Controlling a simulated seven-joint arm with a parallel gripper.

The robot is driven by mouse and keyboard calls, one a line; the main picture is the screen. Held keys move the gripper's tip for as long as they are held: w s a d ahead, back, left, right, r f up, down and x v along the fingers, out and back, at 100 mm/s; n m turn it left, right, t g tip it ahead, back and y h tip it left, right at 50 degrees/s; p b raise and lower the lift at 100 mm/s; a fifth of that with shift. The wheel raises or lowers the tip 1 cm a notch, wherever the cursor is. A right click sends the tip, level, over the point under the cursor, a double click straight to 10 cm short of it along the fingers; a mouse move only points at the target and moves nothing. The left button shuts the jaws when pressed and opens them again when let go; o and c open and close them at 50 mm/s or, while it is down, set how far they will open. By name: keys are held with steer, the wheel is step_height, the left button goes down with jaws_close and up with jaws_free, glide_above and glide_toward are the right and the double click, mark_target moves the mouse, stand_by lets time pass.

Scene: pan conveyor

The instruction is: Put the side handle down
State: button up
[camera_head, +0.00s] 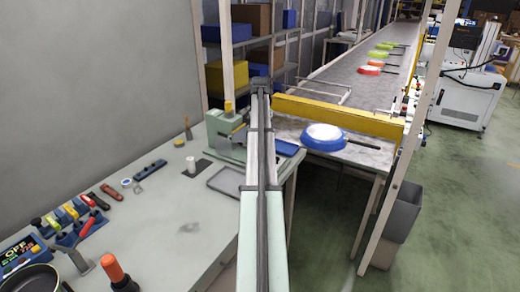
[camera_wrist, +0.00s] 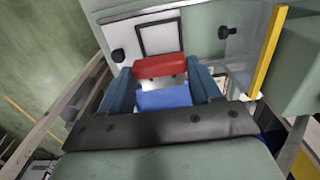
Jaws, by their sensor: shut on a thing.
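My gripper (camera_wrist: 163,78) shows in the wrist view, its two blue fingers shut on a red bar-like piece (camera_wrist: 160,66), which I take to be the side handle. The piece lies across between the fingertips. A pale green machine face with a framed white panel (camera_wrist: 160,38) and black knobs is just beyond it. I cannot tell whether the piece touches that face. A blue surface (camera_wrist: 165,97) shows between the fingers; I cannot tell what it belongs to. In the head view my arm hides the gripper and the held piece.
In the head view, the pale green machine (camera_head: 222,127) stands at the workbench's far end, with a blue tray (camera_head: 287,148) and a grey tray (camera_head: 226,183) nearby. A blue pan (camera_head: 309,142) sits on the conveyor's near end (camera_head: 372,158). Tools line the bench's left; its middle (camera_head: 165,220) is clear.

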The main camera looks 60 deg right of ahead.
steer(key=shift+f, duration=3.95)
steer(key=shift+f, duration=0.6)
steer(key=o, duration=1.1)
steer(key=shift+c, duration=0.2)
step_height(320, 180, up, 13)
steer(key=shift+r, duration=0.15)
